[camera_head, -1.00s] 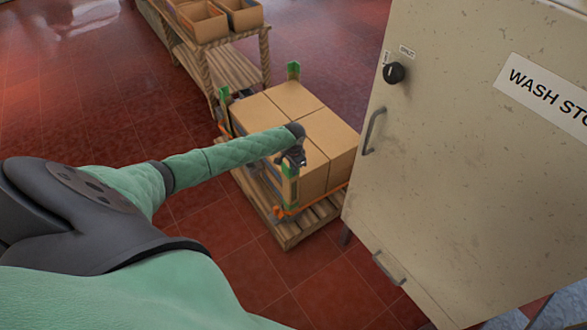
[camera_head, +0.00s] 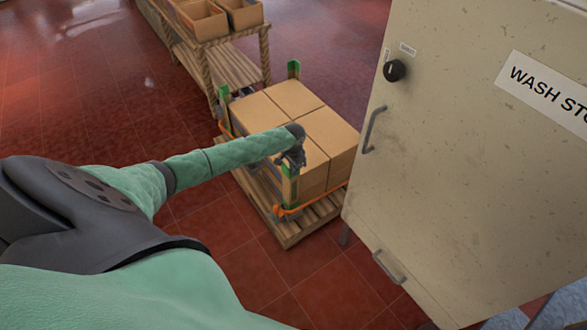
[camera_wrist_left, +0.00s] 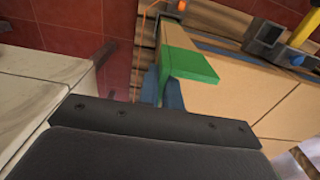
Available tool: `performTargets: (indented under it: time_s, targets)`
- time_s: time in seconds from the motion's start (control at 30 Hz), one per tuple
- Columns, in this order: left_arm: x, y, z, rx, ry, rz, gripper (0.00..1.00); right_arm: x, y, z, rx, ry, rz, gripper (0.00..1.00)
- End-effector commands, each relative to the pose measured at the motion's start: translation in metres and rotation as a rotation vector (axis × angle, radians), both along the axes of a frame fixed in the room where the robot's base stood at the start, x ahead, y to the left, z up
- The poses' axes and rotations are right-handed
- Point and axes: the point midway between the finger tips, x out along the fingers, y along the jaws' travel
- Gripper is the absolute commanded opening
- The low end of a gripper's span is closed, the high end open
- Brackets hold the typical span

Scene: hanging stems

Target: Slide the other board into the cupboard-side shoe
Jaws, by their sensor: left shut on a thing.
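My left gripper (camera_head: 292,160) is at the near corner of the stacked cartons (camera_head: 296,112), shut on a green-topped corner board (camera_head: 290,172). The board stands roughly upright against the carton corner. Its green top also shows in the left wrist view (camera_wrist_left: 190,65), with a blue-grey finger beside it. A grey shoe (camera_head: 289,213) sits at the pallet's near corner, below the board on the cupboard side. I cannot tell whether the board's lower end is inside it. Other green-topped boards stand at the left corner (camera_head: 224,93) and back corner (camera_head: 293,69). My right gripper is out of view.
The cartons stand on a wooden pallet (camera_head: 288,236) with an orange strap (camera_head: 318,198) low around them. A beige cupboard (camera_head: 440,140) stands close on the right. A wooden rack with bins (camera_head: 203,22) is behind. Red tiled floor (camera_head: 110,110) is open at left.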

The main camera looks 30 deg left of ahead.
Motion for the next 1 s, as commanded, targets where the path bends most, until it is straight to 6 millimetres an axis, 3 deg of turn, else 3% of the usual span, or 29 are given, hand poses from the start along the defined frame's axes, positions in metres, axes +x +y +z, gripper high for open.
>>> performTargets:
  time_s: [0.07, 0.23, 0.63, 1.0]
  targets:
    - [0.000, 0.000, 0.000, 0.000, 0.000, 0.000, 0.00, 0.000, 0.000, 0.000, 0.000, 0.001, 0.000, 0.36]
    - [0.000, 0.000, 0.000, 0.000, 0.000, 0.000, 0.32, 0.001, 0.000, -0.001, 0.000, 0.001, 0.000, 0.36]
    - [0.000, 0.000, 0.002, 0.000, -0.001, 0.000, 0.32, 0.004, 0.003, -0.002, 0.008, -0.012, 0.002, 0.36]
    - [0.000, 0.000, 0.057, 0.000, -0.001, 0.000, 0.32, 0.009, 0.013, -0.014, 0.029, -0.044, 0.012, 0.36]
